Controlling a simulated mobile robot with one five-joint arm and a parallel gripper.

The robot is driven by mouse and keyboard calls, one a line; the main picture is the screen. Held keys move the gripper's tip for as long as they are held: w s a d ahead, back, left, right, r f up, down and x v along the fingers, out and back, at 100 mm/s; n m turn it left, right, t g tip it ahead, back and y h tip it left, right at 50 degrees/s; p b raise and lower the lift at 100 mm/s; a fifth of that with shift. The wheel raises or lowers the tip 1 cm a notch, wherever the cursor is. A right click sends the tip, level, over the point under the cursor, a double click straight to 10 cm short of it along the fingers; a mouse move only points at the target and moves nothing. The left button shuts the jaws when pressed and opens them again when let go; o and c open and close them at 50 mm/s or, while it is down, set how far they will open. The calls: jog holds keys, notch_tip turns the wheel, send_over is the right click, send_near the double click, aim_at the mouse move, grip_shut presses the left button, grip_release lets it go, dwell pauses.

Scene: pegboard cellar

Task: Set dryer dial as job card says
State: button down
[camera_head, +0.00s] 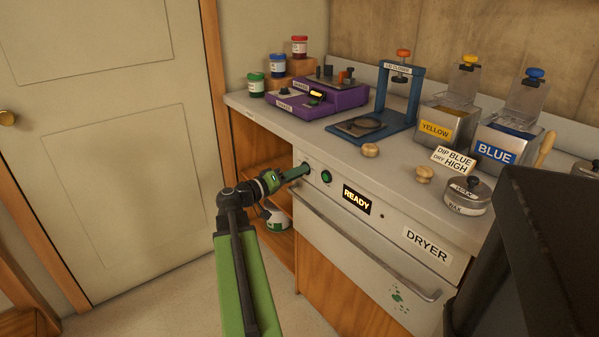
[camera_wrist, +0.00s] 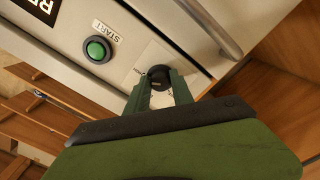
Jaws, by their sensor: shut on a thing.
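The dryer (camera_head: 340,237) is a white-fronted unit under the counter, with a lit READY display (camera_head: 356,200) and a green start button (camera_head: 326,176). The start button also shows in the wrist view (camera_wrist: 97,50). My gripper (camera_head: 299,172) is at the left end of the dryer's panel. In the wrist view its green fingers (camera_wrist: 158,84) are shut on the black dial (camera_wrist: 158,74). The dial's pointer and most scale marks are hidden or too small to read. The job card (camera_head: 453,160) on the counter reads DIP BLUE, DRY HIGH.
A long handle bar (camera_head: 360,243) runs across the dryer front below the panel. On the counter stand a purple device (camera_head: 318,97), a blue press frame (camera_head: 372,123), YELLOW (camera_head: 434,128) and BLUE (camera_head: 495,153) tanks and a wax tin (camera_head: 465,196). Open floor lies to the left.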

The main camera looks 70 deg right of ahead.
jog(key=shift+s+f+m, duration=0.1)
jog(key=shift+s+m, duration=0.05)
jog(key=shift+m, duration=0.95)
jog(key=c, duration=1.1)
grip_release()
jog(key=v, duration=1.7)
jog(key=shift+a, duration=0.2)
jog(key=shift+w, duration=0.2)
